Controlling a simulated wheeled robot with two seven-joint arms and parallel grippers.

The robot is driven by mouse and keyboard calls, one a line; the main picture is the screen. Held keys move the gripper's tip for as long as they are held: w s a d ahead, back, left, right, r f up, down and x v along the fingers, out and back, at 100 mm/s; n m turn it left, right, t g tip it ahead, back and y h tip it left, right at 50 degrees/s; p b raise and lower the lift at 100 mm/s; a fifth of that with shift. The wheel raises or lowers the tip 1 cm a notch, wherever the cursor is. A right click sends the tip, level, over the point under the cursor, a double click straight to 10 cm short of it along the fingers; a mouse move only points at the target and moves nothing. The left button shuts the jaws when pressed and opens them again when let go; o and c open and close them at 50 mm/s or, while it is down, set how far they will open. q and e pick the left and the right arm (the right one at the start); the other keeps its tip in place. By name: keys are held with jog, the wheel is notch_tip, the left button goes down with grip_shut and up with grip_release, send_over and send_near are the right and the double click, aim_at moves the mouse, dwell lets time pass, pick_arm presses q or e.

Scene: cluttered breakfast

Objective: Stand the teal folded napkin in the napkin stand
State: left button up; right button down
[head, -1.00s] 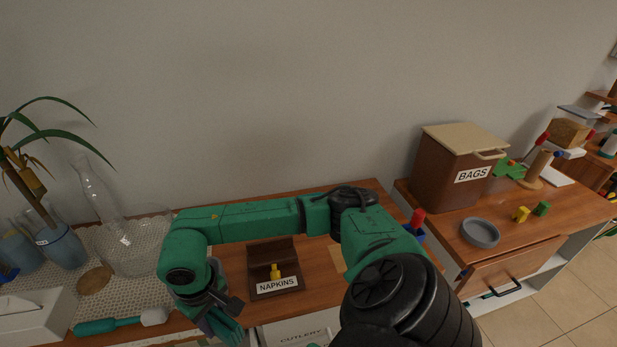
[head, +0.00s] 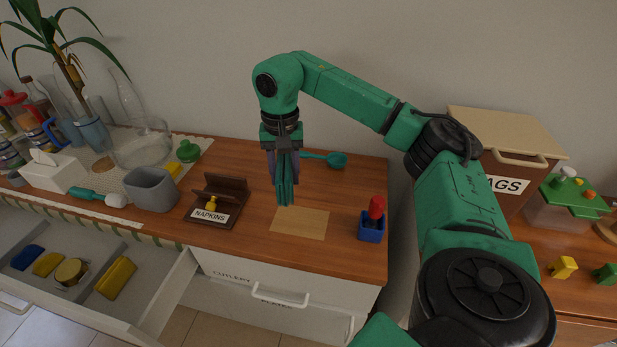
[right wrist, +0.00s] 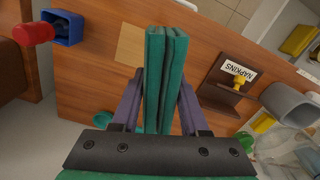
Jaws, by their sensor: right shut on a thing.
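The teal folded napkin (head: 284,180) hangs upright from my right gripper (head: 283,158), which is shut on it. In the right wrist view the napkin (right wrist: 162,75) stands out between the two fingers (right wrist: 160,105). The brown napkin stand (head: 229,187), labelled NAPKINS, is on the counter to the left of the gripper in the head view, with a small yellow thing (head: 211,203) in it. In the right wrist view the stand (right wrist: 222,92) is to the right of the napkin, apart from it. My left gripper is not in view.
A grey cup (head: 152,190) stands just left of the stand. A pale square mat (head: 301,222) lies in front of the gripper. A blue holder (head: 371,228) with a red-topped thing is at right. A teal ladle (head: 335,159) lies behind. An open drawer (head: 150,300) juts out at front left.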

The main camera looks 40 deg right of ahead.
jog(key=d+r+m+b, duration=0.2)
jog(key=d+r+m, duration=0.1)
jog(key=r, duration=0.1)
pick_arm(q)
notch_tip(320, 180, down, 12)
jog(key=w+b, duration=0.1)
jog(key=b, duration=0.7)
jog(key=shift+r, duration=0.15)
pick_arm(e)
jog(key=f, duration=1.2)
jog(key=d+f, duration=0.1)
jog(key=f, duration=0.6)
jog(key=shift+f, duration=0.1)
jog(key=shift+a, duration=0.1)
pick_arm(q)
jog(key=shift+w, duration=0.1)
pick_arm(e)
jog(key=shift+c, duration=2.1)
grip_release()
jog(key=shift+f, duration=0.1)
